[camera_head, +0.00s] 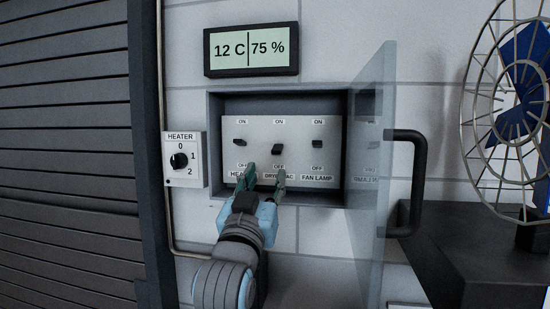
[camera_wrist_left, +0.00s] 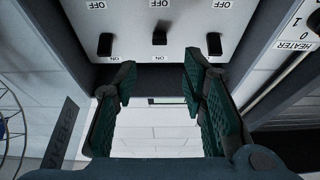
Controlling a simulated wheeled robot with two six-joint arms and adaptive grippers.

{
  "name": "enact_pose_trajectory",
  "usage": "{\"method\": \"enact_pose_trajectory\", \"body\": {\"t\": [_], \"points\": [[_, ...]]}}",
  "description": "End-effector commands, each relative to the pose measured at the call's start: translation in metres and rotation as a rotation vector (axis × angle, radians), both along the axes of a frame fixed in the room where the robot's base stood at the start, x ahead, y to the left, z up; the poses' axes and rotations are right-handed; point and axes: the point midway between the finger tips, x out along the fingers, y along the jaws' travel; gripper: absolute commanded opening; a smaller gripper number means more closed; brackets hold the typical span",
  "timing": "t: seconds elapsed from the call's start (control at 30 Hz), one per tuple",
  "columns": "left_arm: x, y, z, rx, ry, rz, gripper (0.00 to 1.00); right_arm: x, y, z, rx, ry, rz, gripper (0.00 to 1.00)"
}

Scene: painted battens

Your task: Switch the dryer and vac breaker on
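The middle breaker (camera_head: 278,149), above the partly covered dryer and vac label (camera_head: 279,176), sits lower than its neighbours, nearer its OFF mark. The heater breaker (camera_head: 239,142) and fan lamp breaker (camera_head: 318,144) sit nearer ON. In the left wrist view the panel appears upside down; the middle breaker (camera_wrist_left: 160,34) is again nearer OFF. My left gripper (camera_head: 264,176) is open and empty at the panel's lower edge, below the middle breaker and a little left. In the wrist view the green fingers (camera_wrist_left: 160,80) stand apart, with nothing between them. My right gripper is not in view.
The breakers sit in a recessed grey box (camera_head: 215,150). Its clear door (camera_head: 380,220) with a dark handle (camera_head: 420,180) stands open on the right. A heater dial (camera_head: 179,161) is left of the box, a display (camera_head: 251,50) above. A fan (camera_head: 520,100) stands right on a dark surface (camera_head: 480,245).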

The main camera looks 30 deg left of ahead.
Motion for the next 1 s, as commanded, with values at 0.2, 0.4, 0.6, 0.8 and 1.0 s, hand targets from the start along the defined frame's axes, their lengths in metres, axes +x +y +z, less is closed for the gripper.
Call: {"method": "enact_pose_trajectory", "body": {"t": [0.2,0.4,0.6,0.8,1.0], "points": [[0.057,0.015,0.027,0.000,0.004,0.000,0.38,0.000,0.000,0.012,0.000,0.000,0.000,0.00],[0.086,0.022,0.038,0.000,0.002,-0.001,0.38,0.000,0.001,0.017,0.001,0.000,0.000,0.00],[0.091,0.024,0.039,0.000,0.001,-0.001,0.38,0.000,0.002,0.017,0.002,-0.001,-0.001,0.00],[0.091,0.024,0.038,0.000,0.001,-0.001,0.26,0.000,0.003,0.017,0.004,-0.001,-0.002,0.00],[0.091,0.023,0.038,0.000,0.002,-0.001,0.00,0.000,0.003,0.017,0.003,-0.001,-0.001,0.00]]}}
